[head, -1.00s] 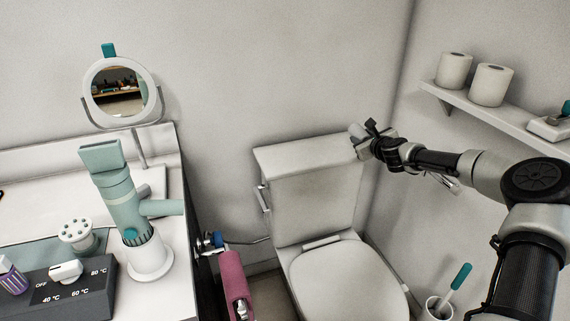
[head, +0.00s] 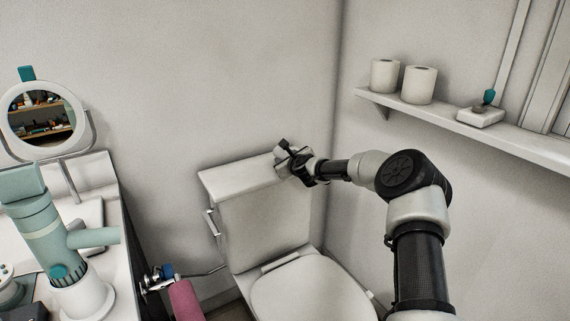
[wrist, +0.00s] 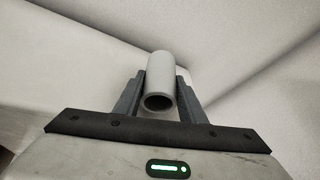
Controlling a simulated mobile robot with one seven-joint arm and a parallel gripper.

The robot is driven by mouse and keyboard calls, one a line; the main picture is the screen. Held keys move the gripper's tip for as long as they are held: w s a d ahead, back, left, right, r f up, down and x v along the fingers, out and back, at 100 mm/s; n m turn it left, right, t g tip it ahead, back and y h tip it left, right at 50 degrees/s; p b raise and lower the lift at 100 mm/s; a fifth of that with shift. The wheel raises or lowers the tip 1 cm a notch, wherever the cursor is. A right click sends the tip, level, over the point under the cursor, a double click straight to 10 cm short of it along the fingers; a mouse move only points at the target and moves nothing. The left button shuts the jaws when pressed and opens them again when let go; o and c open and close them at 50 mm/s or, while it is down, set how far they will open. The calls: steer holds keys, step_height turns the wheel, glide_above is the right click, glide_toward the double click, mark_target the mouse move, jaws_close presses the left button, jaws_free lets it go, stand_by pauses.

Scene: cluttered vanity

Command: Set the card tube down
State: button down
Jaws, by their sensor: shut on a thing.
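The card tube (wrist: 160,70) is a plain pale grey, hollow cylinder in the wrist view, with its open end towards the camera. The two dark fingers of my gripper (head: 287,160) stand on either side of the tube, shut on it. In the head view my gripper is at the right end of the toilet cistern lid (head: 237,178). The tube is hard to make out there, and I cannot tell whether it touches the lid.
The left part of the cistern lid is clear. A wall shelf (head: 460,125) on the right holds two paper rolls (head: 402,82) and a small white dispenser (head: 481,114). A vanity with a round mirror (head: 44,116) and a teal hairdryer-like device (head: 47,230) is at the left.

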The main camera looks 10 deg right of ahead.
steer(key=shift+f, duration=0.6)
steer(key=shift+s+f+b, duration=0.25)
steer(key=shift+f+b, duration=0.55)
steer(key=shift+f, duration=0.05)
steer(key=c, duration=1.4)
jaws_free()
steer(key=shift+f, duration=0.1)
steer(key=shift+c, duration=0.2)
steer(key=shift+r+p, duration=0.6)
steer(key=shift+p, duration=0.15)
steer(key=shift+s+d, duration=0.1)
steer(key=shift+s, duration=0.15)
steer(key=r+p+v, duration=0.1)
steer(key=v, duration=1)
